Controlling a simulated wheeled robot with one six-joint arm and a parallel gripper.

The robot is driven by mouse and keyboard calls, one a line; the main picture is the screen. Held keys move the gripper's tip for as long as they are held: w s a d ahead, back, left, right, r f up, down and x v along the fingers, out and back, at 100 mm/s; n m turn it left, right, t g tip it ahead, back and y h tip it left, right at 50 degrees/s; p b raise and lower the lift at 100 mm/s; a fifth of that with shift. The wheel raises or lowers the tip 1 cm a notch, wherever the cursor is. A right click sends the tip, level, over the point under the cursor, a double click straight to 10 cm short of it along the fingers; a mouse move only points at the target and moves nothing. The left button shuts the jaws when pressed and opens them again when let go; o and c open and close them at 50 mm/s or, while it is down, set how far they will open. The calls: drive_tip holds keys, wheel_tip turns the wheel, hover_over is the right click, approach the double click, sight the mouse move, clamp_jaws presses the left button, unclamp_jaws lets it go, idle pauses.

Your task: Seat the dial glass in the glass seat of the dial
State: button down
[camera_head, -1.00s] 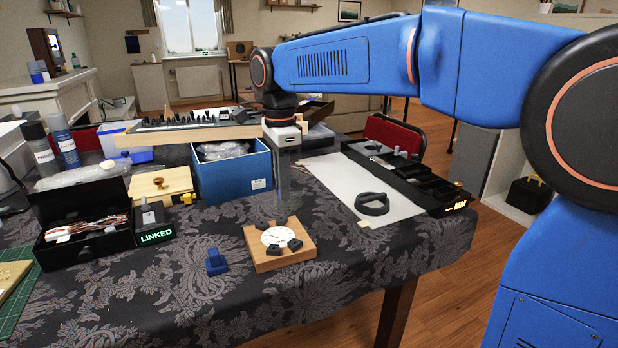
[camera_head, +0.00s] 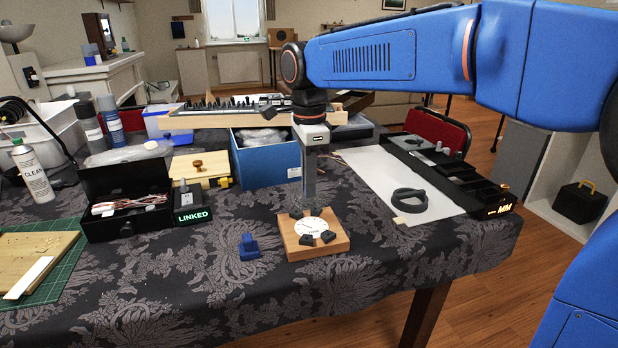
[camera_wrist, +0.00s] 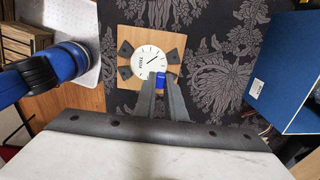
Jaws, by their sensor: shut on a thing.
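The dial (camera_head: 306,224) is a round white face with dark markings on a square wooden block (camera_head: 340,243), with black clamp-like pieces around it. It also shows in the wrist view (camera_wrist: 149,61). My gripper (camera_head: 309,203) points down over the back edge of the block. It is shut on the dial glass, which is clear or too thin to make out. In the wrist view the fingertips (camera_wrist: 160,88) overlap the dial's lower edge, with a small blue patch (camera_wrist: 160,78) between them. Whether that patch is held or lies beyond cannot be told. The glass seat is not distinct.
A small blue holder (camera_head: 249,246) stands left of the block. A blue box (camera_head: 262,165) and an open black case (camera_head: 130,217) are behind left. A black ring (camera_head: 409,199) lies on a white mat (camera_head: 375,175) at right. The cloth in front is clear.

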drive_tip(key=shift+f, duration=2.1)
drive_tip(key=shift+f, duration=0.9)
drive_tip(key=c, duration=1.7)
unclamp_jaws()
drive_tip(key=shift+c, duration=0.2)
wheel_tip(320, 180, up, 17)
drive_tip(key=shift+r, duration=0.2)
